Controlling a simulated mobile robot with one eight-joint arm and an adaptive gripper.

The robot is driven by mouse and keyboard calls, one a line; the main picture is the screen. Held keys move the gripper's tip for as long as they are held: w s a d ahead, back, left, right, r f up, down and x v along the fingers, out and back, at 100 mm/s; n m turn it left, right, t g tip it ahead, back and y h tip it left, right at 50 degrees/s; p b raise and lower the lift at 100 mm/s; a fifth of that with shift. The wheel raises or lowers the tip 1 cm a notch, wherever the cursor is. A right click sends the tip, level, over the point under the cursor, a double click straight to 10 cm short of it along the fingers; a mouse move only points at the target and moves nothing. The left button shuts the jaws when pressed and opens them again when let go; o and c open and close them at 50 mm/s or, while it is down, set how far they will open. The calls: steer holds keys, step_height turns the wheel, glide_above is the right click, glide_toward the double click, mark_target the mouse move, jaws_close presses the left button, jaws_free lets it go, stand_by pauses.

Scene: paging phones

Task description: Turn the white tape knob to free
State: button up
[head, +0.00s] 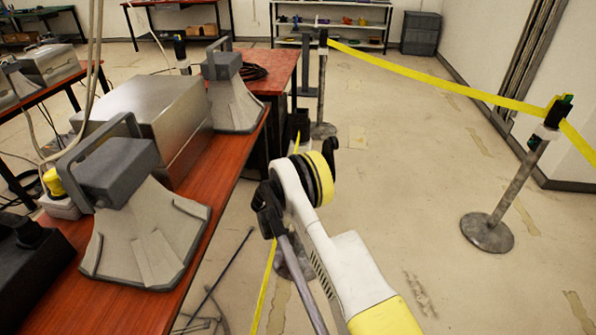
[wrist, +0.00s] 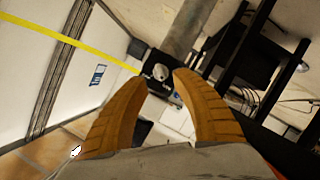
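In the wrist view, the small white tape knob (wrist: 161,72) is on the dark head (wrist: 157,62) of a barrier post, with yellow tape (wrist: 75,42) running from the head to the left. My gripper (wrist: 161,80) is open, with its two orange-brown fingers on either side of the knob in the picture. A gap shows between the fingertips, and I see no clear contact. I cannot tell how far beyond the fingertips the knob is, nor its exact turn position. In the head view, my white and yellow arm shows, but my gripper cannot be made out clearly.
A red-brown table (head: 128,300) with grey devices (head: 147,235) stands at the left. Another barrier post (head: 510,190) with yellow tape (head: 430,78) stands at the right. Black rods (head: 215,285) lie on the floor near the table. Open floor (head: 410,190) lies between.

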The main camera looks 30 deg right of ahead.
steer(key=v, duration=0.6)
steer(key=shift+s, duration=0.15)
steer(key=shift+a+r, duration=0.15)
steer(key=shift+a, duration=0.05)
